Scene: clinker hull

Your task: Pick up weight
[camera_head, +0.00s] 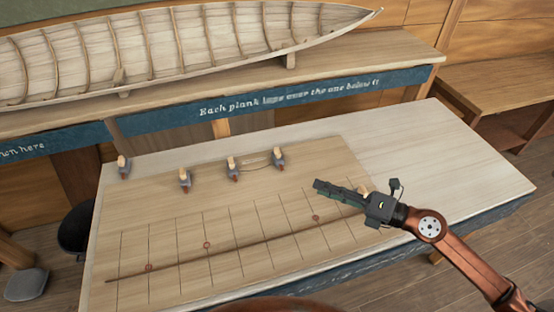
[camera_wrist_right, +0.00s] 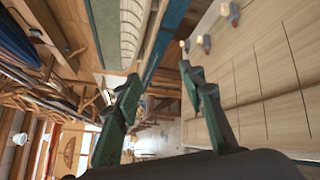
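Several small grey weights with pale tops and reddish tips stand along the back of the drawing board. One weight (camera_head: 124,167) is at the far left, then a second weight (camera_head: 185,181), a third weight (camera_head: 233,170) and a rightmost weight (camera_head: 278,159). Some weights also show at the upper right of the right wrist view (camera_wrist_right: 234,13). My right gripper (camera_head: 320,187) is over the board's right part, to the right of and nearer than the rightmost weight. Its fingers are apart with nothing between them in the right wrist view (camera_wrist_right: 160,76). My left gripper is out of view.
The board (camera_head: 180,215) carries a grid, a long thin curved brown strip (camera_head: 250,240) and small red rings. The pale tabletop (camera_head: 430,160) is bare at right. Behind it, a clinker hull (camera_head: 190,45) rests on a bench with a blue lettered front (camera_head: 290,100).

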